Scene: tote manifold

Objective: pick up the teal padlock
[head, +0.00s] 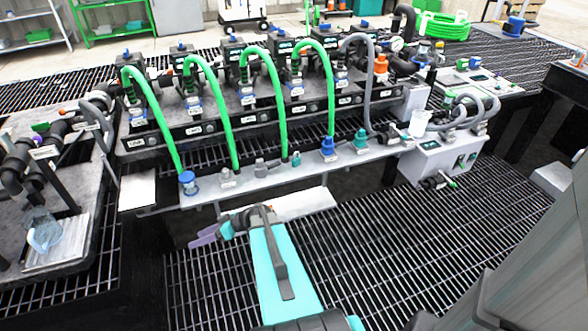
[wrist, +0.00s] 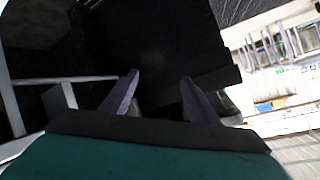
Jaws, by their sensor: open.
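My gripper (head: 204,236) has pale purple fingers and extends beyond my teal arm, below the front edge of the grey shelf in the head view. In the wrist view my gripper (wrist: 160,78) is open, with nothing seen between the fingertips. A dark surface fills the view beyond them. My arm hides part of the area below the shelf.
The grey shelf (head: 262,181) carries several hose fittings, with green hoses (head: 223,115) arching down to it from the manifold. A white box (head: 443,160) stands at its right end. A clear jug (head: 43,232) is on the left bench. The grated floor (head: 425,255) is open at right.

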